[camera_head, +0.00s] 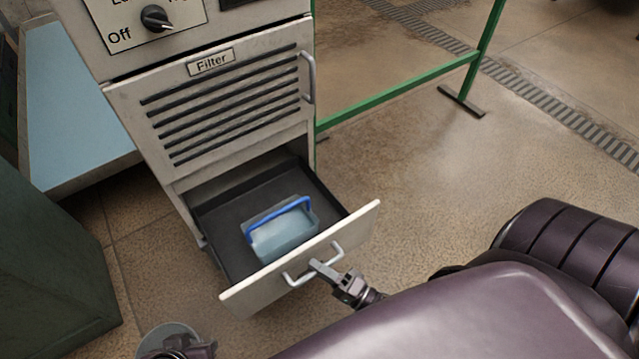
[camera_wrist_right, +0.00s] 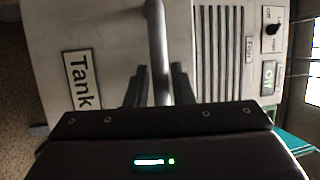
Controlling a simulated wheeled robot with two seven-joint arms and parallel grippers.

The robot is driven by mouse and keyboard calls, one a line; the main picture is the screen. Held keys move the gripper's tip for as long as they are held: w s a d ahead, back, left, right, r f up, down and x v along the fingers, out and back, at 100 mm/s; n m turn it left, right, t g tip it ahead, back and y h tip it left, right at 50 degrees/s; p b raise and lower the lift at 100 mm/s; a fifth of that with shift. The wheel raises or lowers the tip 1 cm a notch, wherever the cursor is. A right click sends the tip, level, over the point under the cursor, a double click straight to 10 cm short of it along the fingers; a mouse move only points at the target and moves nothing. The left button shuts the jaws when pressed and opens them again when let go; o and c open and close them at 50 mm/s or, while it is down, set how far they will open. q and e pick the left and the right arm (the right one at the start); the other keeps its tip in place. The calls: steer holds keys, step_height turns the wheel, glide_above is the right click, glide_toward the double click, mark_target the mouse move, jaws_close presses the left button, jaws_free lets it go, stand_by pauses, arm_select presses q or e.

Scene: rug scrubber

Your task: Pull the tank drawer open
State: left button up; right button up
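The tank drawer (camera_head: 234,300) is pulled out at the bottom of the grey cabinet, with its dark inside showing. A translucent tank with a blue handle (camera_head: 282,228) sits in it. My right gripper (camera_head: 322,268) is at the drawer's metal handle (camera_head: 290,279). In the right wrist view the drawer front carries a "Tank" label (camera_wrist_right: 82,80), and the handle bar (camera_wrist_right: 157,40) runs between the two dark fingers (camera_wrist_right: 158,88), which look closed around it. My left gripper (camera_head: 180,348) shows only partly at the bottom edge; its fingers are unclear.
A dark green box (camera_head: 45,260) stands at left. A green rail (camera_head: 400,92) stands behind. The floor (camera_head: 420,190) right of the drawer is clear.

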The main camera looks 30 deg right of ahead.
steer(key=shift+o, duration=1.2)
steer(key=v, duration=0.7)
steer(key=shift+s+d, duration=0.2)
steer(key=shift+s, duration=0.15)
